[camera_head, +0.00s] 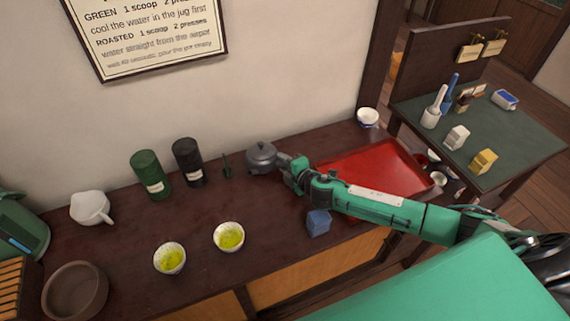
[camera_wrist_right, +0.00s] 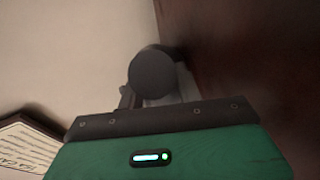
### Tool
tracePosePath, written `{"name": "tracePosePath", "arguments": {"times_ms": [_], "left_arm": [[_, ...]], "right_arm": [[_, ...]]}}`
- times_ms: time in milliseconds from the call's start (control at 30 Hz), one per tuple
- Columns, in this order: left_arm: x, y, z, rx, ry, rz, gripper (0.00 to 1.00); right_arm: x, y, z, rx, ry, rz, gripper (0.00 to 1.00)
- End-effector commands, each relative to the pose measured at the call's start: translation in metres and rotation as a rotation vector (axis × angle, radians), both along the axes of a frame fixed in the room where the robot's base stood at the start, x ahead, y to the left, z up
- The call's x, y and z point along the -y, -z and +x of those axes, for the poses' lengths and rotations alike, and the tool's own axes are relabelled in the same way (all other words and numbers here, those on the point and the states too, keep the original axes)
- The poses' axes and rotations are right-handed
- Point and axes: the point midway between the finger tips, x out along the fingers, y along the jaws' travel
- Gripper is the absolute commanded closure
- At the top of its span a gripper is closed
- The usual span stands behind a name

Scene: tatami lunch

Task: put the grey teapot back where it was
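The grey teapot (camera_head: 261,157) is at the back of the dark wooden counter, in the middle of the head view, upright with its lid on. My right gripper (camera_head: 284,161) reaches in from the right and is at the teapot's right side, where its handle would be. The fingertips are small there, and I cannot tell whether they are closed on it. In the right wrist view a dark grey round shape (camera_wrist_right: 153,74), probably part of the teapot, fills the space ahead of the gripper and hides most of the fingers. My left gripper is not in view.
Green (camera_head: 151,174) and black (camera_head: 188,161) canisters stand left of the teapot. Two cups of green tea (camera_head: 229,237) (camera_head: 170,258) and a blue cube (camera_head: 318,222) are in front. A white jug (camera_head: 91,208) is left; a red tray (camera_head: 372,160) lies right, under my arm.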

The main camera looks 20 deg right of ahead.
Motion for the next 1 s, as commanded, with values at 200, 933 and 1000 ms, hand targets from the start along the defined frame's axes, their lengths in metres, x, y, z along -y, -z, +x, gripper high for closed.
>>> {"name": "tracePosePath", "arguments": {"times_ms": [200,933,1000], "left_arm": [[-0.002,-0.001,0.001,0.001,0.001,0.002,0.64],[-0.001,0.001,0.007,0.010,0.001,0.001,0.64],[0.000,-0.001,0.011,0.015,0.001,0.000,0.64]], "right_arm": [[0.000,-0.001,0.000,0.000,0.000,0.000,0.48],[0.015,-0.024,-0.063,-0.001,0.000,0.000,0.48],[0.016,-0.026,-0.066,0.001,0.000,0.000,0.48]]}}
